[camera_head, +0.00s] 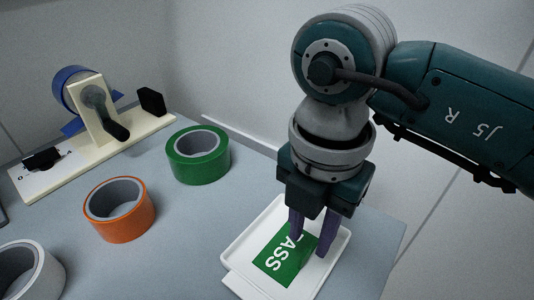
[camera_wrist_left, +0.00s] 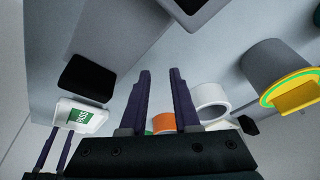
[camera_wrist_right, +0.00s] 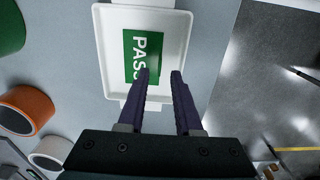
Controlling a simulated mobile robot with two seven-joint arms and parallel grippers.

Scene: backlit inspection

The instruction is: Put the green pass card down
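The green pass card (camera_head: 283,262), with white lettering, lies in a shallow white tray (camera_head: 243,238) on the table. It also shows in the right wrist view (camera_wrist_right: 130,62) and, small, in the left wrist view (camera_wrist_left: 79,116). My right gripper (camera_head: 312,246) points down over the tray, its purple fingers apart with nothing gripped between them. In the right wrist view its left fingertip overlaps the card's lower right part; whether it touches cannot be told. My left gripper (camera_wrist_left: 160,72) is open and empty in its own wrist view and is outside the head view.
A green tape roll (camera_head: 198,168), an orange roll (camera_head: 126,222) and a white roll (camera_head: 48,280) stand on the grey table left of the tray. A tape dispenser (camera_head: 100,110) on a cream base is at the back left. The table's edge runs close beyond the tray.

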